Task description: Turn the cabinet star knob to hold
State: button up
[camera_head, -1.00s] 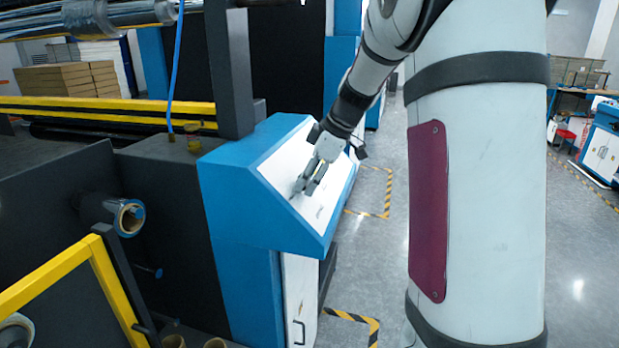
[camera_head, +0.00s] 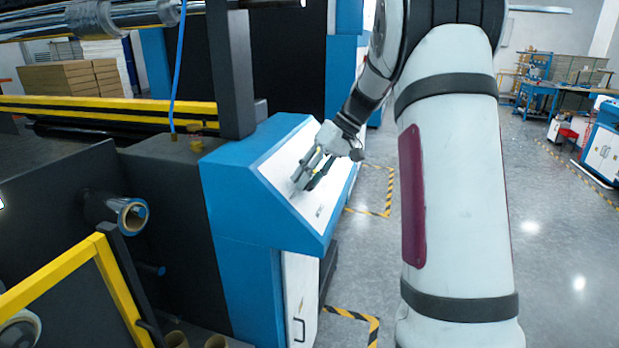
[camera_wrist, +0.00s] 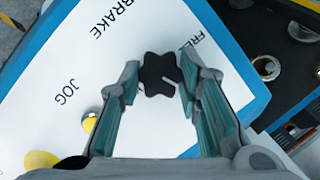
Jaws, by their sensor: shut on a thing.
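The black star knob (camera_wrist: 155,68) sits on the white sloped panel (camera_wrist: 60,75) of the blue cabinet (camera_head: 232,190). My gripper (camera_wrist: 160,82) has one finger on each side of the knob, shut on it. The labels BRAKE and JOG are readable on the panel; one starting with FRE is partly hidden by a finger, and no "hold" label shows. In the head view my gripper (camera_head: 306,184) reaches down to the panel, and the knob is too small to make out there.
A yellow round button (camera_wrist: 89,125) is beside my left finger, with another yellow part (camera_wrist: 40,160) at lower left. In the head view a dark post (camera_head: 231,75) stands left of the panel. Open grey floor (camera_head: 550,250) lies right of my arm.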

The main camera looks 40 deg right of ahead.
jog(key=m+y, duration=0.1)
jog(key=m, duration=0.4)
jog(key=shift+d+f+y, duration=0.1)
jog(key=shift+d+y, duration=0.05)
jog(key=shift+y, duration=0.25)
jog(key=m+t+y, duration=0.1)
jog(key=m, duration=0.4)
jog(key=shift+s+m, duration=0.1)
jog(key=shift+m, duration=0.2)
jog(key=m+t, duration=0.1)
jog(key=m, duration=0.1)
jog(key=m+t+p, duration=0.1)
jog(key=m, duration=0.2)
jog(key=shift+s+f+m+y, duration=0.1)
jog(key=shift+m+y, duration=0.2)
jog(key=shift+y, duration=0.1)
jog(key=m+t, duration=0.1)
jog(key=m, duration=0.1)
jog(key=m+p, duration=0.1)
jog(key=m, duration=0.2)
jog(key=shift+f+t, duration=0.1)
jog(key=shift+t, duration=0.3)
jog(key=shift+m, duration=0.4)
jog(key=o, duration=1.1)
jog(key=shift+o, duration=0.2)
jog(key=v, duration=1.2)
jog(key=shift+s, duration=0.2)
